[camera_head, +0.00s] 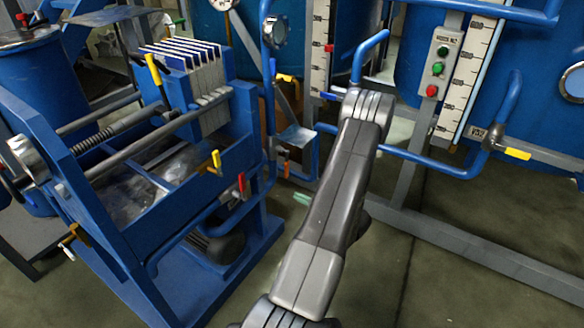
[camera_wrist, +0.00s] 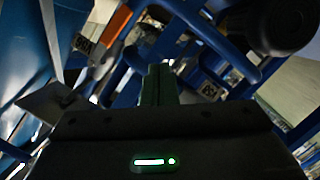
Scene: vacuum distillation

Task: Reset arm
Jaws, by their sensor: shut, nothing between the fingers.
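My arm (camera_head: 335,205) reaches up and forward through the middle of the head view. My gripper (camera_wrist: 159,70) shows in the wrist view, its dark fingers together at the centre with nothing seen between them. A green-lit status bar glows on the dark gripper body below them. In the head view the gripper itself cannot be made out; it seems hidden behind my arm.
A blue filter press (camera_head: 180,140) with white-edged plates stands at left. Blue tanks and pipes (camera_head: 430,160) fill the back right, with a control box (camera_head: 439,62) bearing green and red buttons. A grey floor beam (camera_head: 480,255) runs at right. Bare floor (camera_head: 450,290) lies in front.

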